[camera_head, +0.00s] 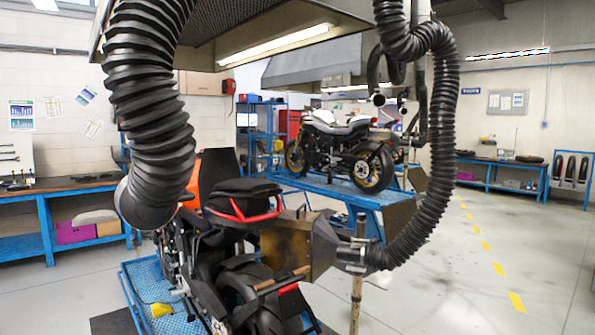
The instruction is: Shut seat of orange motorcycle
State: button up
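The orange motorcycle (188,196) stands on a blue lift in the left middle of the head view, its rear end toward me. Its orange bodywork shows only in part, behind a thick black hose. A black padded seat part with red trim (243,198) is at the top of the tail. Just in front of it, a flat black panel (217,172) stands nearly upright; it looks like a raised seat, but I cannot tell for certain. Its hinge and the space beneath are hidden. My gripper is not in view.
A ribbed black hose (150,105) hangs close beside the motorcycle, and another (436,150) curves down to a metal exhaust nozzle (310,243) near its tail. A white motorcycle (340,145) stands on a blue lift (345,192) behind. The floor at right is clear.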

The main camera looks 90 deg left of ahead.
aim_at(218, 165)
jog(key=u, duration=1.7)
jog(key=i, duration=5.45)
jog(key=u, duration=2.9)
